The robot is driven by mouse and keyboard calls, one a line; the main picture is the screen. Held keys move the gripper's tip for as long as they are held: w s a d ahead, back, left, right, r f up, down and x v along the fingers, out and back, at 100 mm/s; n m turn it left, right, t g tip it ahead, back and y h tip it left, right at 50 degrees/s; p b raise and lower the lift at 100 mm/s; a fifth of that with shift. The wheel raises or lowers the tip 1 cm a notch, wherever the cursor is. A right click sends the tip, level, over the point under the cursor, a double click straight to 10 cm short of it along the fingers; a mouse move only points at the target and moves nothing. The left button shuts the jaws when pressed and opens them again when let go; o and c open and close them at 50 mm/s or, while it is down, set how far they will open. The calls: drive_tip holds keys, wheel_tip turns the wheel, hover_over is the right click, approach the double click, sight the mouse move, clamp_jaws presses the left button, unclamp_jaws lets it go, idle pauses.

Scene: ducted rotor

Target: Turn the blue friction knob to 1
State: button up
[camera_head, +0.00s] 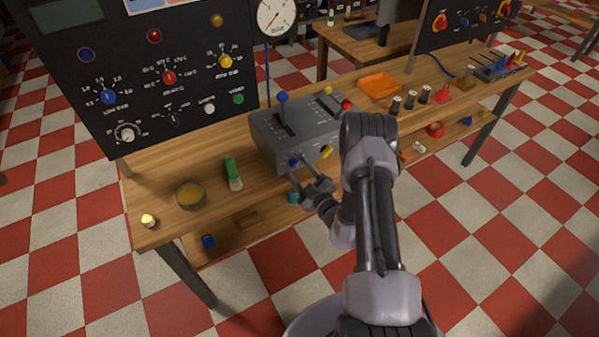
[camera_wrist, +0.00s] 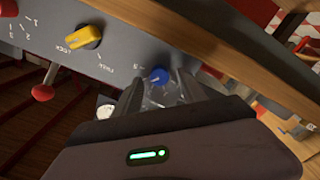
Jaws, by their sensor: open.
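The blue friction knob (camera_head: 294,162) sits on the front face of the grey lever box (camera_head: 290,140), low at its left. In the wrist view the blue knob (camera_wrist: 159,76) shows between the fingertips, with small printed marks on the grey face beside it. My gripper (camera_head: 303,179) is open in front of the knob, also seen in the wrist view (camera_wrist: 160,88). Its fingers lie to either side of the knob in the picture. I cannot tell whether they touch it. The knob's pointer and exact setting are too small to read.
A yellow knob (camera_wrist: 84,37) and a red-tipped lever (camera_wrist: 43,92) are on the same face. A dark panel (camera_head: 130,60) rises behind; an orange tray (camera_head: 379,85) lies right.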

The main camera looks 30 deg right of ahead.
drive_tip(key=shift+w, duration=0.15)
clamp_jaws()
